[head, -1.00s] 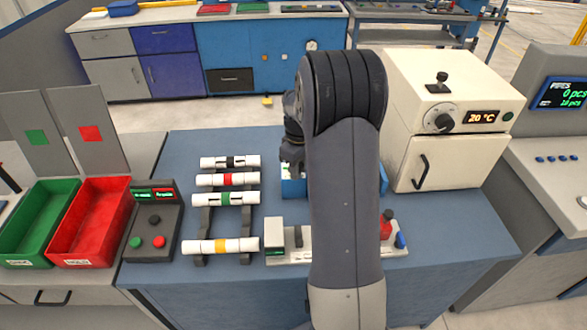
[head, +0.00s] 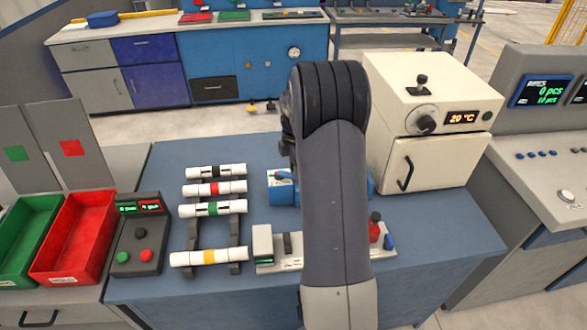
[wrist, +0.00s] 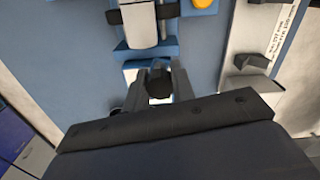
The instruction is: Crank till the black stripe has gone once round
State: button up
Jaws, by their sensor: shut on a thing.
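In the wrist view my gripper (wrist: 160,88) is shut around a dark round knob (wrist: 159,84), which I take to be the crank's grip. A blue fixture (wrist: 168,48) with a pale grey cylinder (wrist: 139,22) lies just beyond it. I cannot make out a black stripe on that cylinder for certain. In the head view my arm hides my gripper and most of the blue fixture (head: 283,193). A white pipe with a black band (head: 216,172) lies on the rack at the far end.
Other banded pipes (head: 208,257) lie on the dark rack. A control box (head: 139,238) and red bin (head: 72,240) stand left. A white oven (head: 430,160) stands right of my arm. A plate with red and blue pieces (head: 380,252) is near the front.

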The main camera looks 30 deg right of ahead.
jog(key=shift+w+d+n, duration=0.3)
jog(key=shift+w+n, duration=0.1)
jog(key=shift+n, duration=0.7)
jog(key=o, duration=1)
jog(key=shift+r, duration=0.1)
notch_tip(320, 180, up, 11)
jog(key=shift+b, duration=0.4)
jog(key=shift+f, duration=0.2)
